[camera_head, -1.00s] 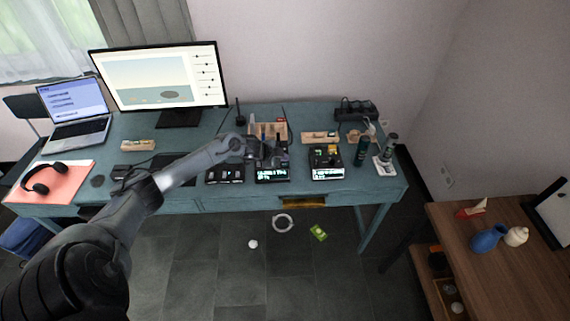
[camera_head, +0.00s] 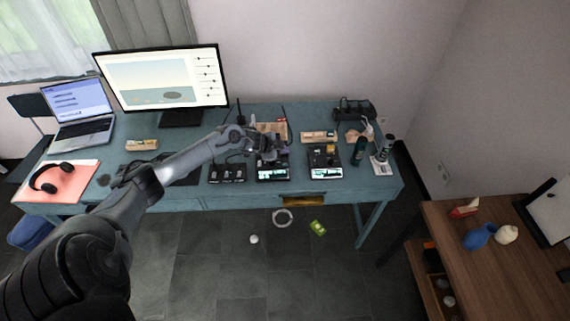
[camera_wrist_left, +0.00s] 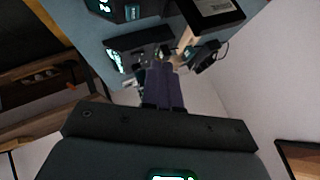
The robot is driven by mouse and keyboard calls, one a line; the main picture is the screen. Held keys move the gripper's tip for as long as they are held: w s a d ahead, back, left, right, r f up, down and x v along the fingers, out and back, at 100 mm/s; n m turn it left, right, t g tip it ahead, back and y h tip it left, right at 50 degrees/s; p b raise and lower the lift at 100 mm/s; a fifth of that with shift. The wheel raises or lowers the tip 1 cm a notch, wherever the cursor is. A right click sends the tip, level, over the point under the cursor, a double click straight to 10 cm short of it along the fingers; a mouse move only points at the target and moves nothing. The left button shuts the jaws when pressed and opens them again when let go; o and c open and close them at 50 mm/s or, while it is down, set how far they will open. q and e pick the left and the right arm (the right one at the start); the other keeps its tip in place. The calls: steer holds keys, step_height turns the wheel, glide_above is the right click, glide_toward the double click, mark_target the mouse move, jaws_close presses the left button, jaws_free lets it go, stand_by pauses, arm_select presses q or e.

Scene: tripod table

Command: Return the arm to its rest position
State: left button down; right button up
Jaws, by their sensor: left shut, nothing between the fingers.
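My left arm (camera_head: 112,225) reaches in from the lower left of the head view and stretches over the blue-green desk (camera_head: 330,188). My left gripper (camera_head: 277,147) is over the middle of the desk, in front of a wooden organiser (camera_head: 272,127) and above a black device with a lit display (camera_head: 273,171). In the left wrist view its dark fingers (camera_wrist_left: 162,70) are together with nothing between them. Whether the gripper touches anything on the desk is hard to tell. My right gripper is in neither view.
A monitor (camera_head: 162,78), laptop (camera_head: 80,112) and headphones (camera_head: 48,177) are at the left of the desk. A brown side table (camera_head: 500,270) is at lower right.

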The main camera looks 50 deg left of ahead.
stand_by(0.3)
arm_select(q)
steer(key=shift+d+f, duration=0.2)
steer(key=shift+d, duration=0.1)
steer(key=s+d+f, duration=0.2)
steer(key=d+f, duration=0.1)
steer(key=d, duration=0.4)
steer(key=s+d+f, duration=0.1)
steer(key=d+f, duration=0.2)
steer(key=d, duration=0.4)
steer(key=s+d+r+n+g, duration=0.1)
steer(key=s+d, duration=0.6)
steer(key=d, duration=0.2)
steer(key=s+d+n+g, duration=0.2)
steer(key=s+d, duration=0.5)
steer(key=d, duration=0.2)
steer(key=s+d+r+n+g, duration=0.1)
steer(key=s+d+r+n, duration=0.15)
steer(key=s, duration=0.35)
steer(key=s+d+r+n+g, duration=0.1)
steer(key=s+d+r, duration=0.1)
steer(key=s+r, duration=0.25)
step_height(320, 180, up, 27)
steer(key=s+p, duration=0.2)
steer(key=p, duration=2.4)
steer(key=shift+d+g+h+p, duration=0.2)
steer(key=shift+g+h+p, duration=0.1)
steer(key=shift+p, duration=0.05)
